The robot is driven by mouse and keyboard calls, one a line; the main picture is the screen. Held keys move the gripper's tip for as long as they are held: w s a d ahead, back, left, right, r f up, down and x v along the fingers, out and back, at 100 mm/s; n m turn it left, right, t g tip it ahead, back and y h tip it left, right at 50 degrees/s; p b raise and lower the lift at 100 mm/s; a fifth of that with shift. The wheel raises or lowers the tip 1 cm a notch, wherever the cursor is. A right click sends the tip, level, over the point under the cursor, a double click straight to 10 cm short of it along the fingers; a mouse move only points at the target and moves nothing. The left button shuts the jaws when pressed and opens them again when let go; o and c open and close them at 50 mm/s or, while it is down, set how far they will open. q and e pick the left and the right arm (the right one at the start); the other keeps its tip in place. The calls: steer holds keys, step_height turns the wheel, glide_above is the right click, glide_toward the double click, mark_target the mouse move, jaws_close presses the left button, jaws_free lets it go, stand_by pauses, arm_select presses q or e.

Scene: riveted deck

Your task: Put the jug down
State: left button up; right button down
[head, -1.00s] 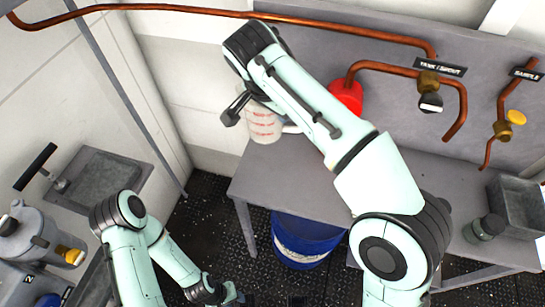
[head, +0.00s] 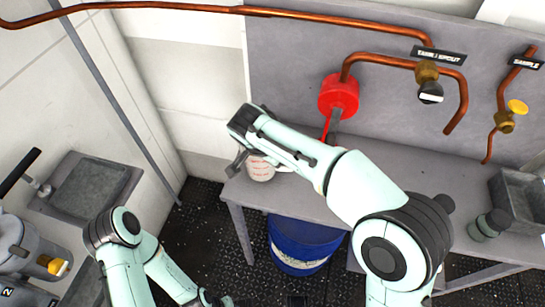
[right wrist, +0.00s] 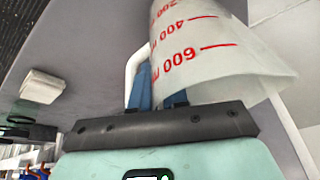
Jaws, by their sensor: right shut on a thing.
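The jug (head: 261,170) is a translucent white measuring jug with red markings, low over the left end of the grey bench (head: 405,170). My arm partly covers it, and I cannot tell whether its base touches the bench. In the right wrist view the jug (right wrist: 205,40) fills the upper middle, with its white handle (right wrist: 133,70) at my blue fingers. My right gripper (right wrist: 160,92) is shut on the jug at the handle side. My left gripper (head: 216,300) is at the bottom edge of the head view, cut off, its jaws unclear.
A red funnel-like object (head: 338,95) is against the back panel. Copper pipes with valves (head: 428,88) run along it. A small dark jar (head: 487,225) and grey basin (head: 520,200) stand at the bench's right end. A blue bucket (head: 298,243) is under the bench. A sink (head: 92,188) is at left.

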steer(key=shift+f, duration=0.25)
steer(key=shift+f, duration=0.1)
steer(key=c, duration=1.1)
jaws_free()
steer(key=p+v, duration=0.1)
steer(key=v, duration=1.1)
